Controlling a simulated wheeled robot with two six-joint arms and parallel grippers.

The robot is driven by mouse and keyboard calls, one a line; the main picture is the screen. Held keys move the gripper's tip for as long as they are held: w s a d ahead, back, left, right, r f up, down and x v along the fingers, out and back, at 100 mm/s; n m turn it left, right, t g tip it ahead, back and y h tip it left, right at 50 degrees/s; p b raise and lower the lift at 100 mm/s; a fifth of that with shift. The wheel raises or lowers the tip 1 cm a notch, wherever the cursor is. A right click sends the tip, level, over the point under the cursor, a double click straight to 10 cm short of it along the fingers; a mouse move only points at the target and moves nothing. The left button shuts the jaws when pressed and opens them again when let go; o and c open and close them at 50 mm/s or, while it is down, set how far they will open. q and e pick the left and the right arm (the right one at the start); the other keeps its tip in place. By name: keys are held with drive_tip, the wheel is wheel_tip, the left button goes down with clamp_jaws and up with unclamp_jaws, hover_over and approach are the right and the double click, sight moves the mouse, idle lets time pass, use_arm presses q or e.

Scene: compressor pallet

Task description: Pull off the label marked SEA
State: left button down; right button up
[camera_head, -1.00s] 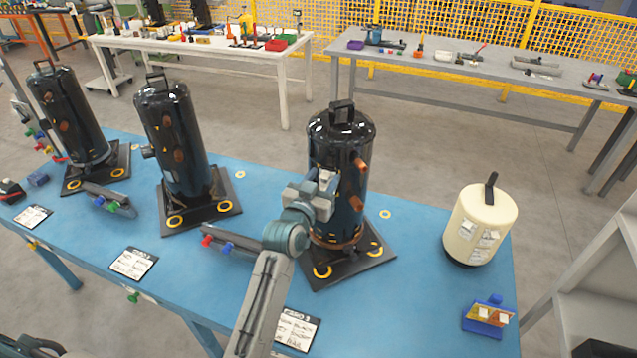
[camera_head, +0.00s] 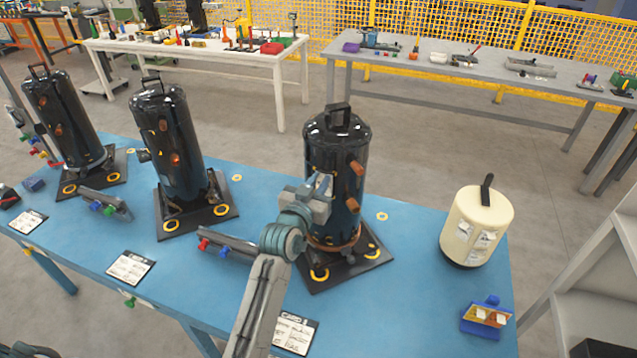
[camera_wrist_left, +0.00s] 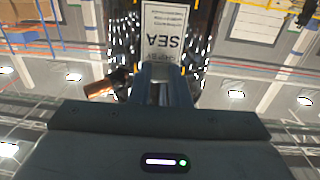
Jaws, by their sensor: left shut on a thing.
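The SEA label (camera_wrist_left: 165,38) is a white tag with black print, upside down in the left wrist view, on the glossy dark front of a compressor. That compressor (camera_head: 325,145) is the rightmost black cylinder on the blue table in the head view, upright on a dark base plate. My left gripper (camera_head: 323,184) is at its front side; the label is hidden there. In the left wrist view, my left fingers (camera_wrist_left: 165,72) are shut on the label's near edge. The label still lies against the compressor as far as I can tell. My right gripper is not in view.
Copper stubs (camera_head: 354,186) stick out of the compressor close to my gripper. Two more black compressors (camera_head: 172,140) stand to the left. A cream tank (camera_head: 465,212) and a small blue stand (camera_head: 484,318) are at the right. Written cards (camera_head: 131,267) lie along the front edge.

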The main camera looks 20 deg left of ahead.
use_arm(q)
drive_tip(key=shift+s, duration=0.15)
drive_tip(key=shift+s+a+p, duration=0.15)
drive_tip(key=shift+s+p, duration=0.2)
drive_tip(key=shift+s, duration=1.15)
drive_tip(key=shift+s+a+p, duration=0.1)
drive_tip(key=shift+s+p, duration=0.25)
drive_tip(key=shift+s, duration=1.1)
